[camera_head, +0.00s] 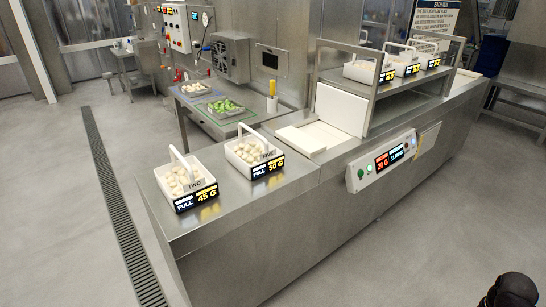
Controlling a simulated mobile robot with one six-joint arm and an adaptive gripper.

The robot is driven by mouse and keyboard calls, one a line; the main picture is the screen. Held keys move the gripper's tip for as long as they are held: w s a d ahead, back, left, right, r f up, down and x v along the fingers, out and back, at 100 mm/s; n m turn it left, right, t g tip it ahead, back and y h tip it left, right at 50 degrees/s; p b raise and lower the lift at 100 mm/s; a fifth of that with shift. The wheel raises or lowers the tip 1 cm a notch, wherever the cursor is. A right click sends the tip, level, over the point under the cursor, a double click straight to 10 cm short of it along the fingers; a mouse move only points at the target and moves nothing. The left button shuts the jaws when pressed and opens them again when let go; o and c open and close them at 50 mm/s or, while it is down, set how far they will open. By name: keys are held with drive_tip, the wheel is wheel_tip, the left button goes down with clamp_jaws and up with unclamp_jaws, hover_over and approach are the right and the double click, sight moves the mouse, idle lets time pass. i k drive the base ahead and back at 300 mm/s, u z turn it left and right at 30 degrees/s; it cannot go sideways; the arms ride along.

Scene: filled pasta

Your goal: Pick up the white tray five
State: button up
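The white tray five (236,157) stands on the steel counter at the middle left. It has an upright white handle, holds pale filled pasta, and bears a card reading FIVE and a black label reading FULL 50 G. A black rounded part (515,289), apparently of my arm, shows in the bottom right corner, cut off by the frame. I cannot make out gripper fingers there. It is far from tray five, with the counter's front between them.
A similar white tray two (166,188), labelled FULL 45 G, stands left of tray five with a gap between. A white scale unit (312,137) lies to the right. Several more trays stand on the raised shelf (378,86). Bare counter (245,205) lies in front.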

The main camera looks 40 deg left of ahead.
sight(253, 155)
drive_tip(key=z, duration=0.15)
drive_tip(key=k, duration=1)
drive_tip(key=u, duration=1.55)
drive_tip(key=i, duration=1)
drive_tip(key=z, duration=0.1)
